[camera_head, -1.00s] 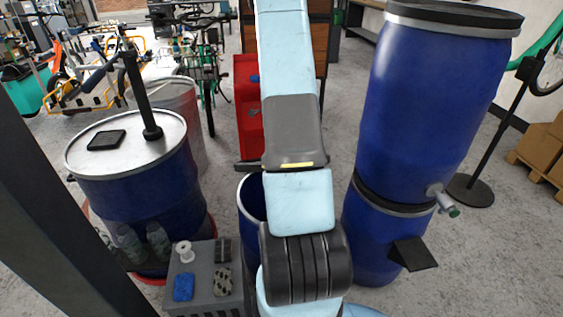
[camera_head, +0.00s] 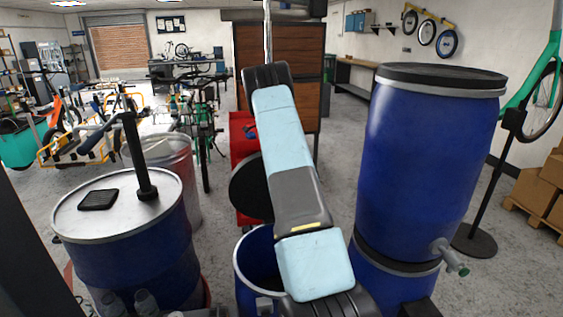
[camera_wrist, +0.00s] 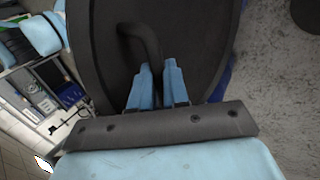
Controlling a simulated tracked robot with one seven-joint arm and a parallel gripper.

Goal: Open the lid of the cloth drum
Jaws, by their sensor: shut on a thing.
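The cloth drum (camera_head: 243,275) is a blue open-topped drum low in the middle of the head view, partly behind my arm. Its black round lid (camera_head: 246,188) stands raised and steeply tilted above the drum's far side, half covered by my arm. In the wrist view the dark lid (camera_wrist: 100,60) fills the upper middle, with a bent black handle (camera_wrist: 146,36) on it. My gripper (camera_wrist: 156,68) has its blue fingers closed on that handle. The arm hides the gripper in the head view.
A blue drum with a silver top (camera_head: 125,230) and a pump stands left. Tall stacked blue drums (camera_head: 425,160) with a tap stand close on the right. A red unit (camera_head: 241,135) is behind the lid. Grey floor lies open beyond.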

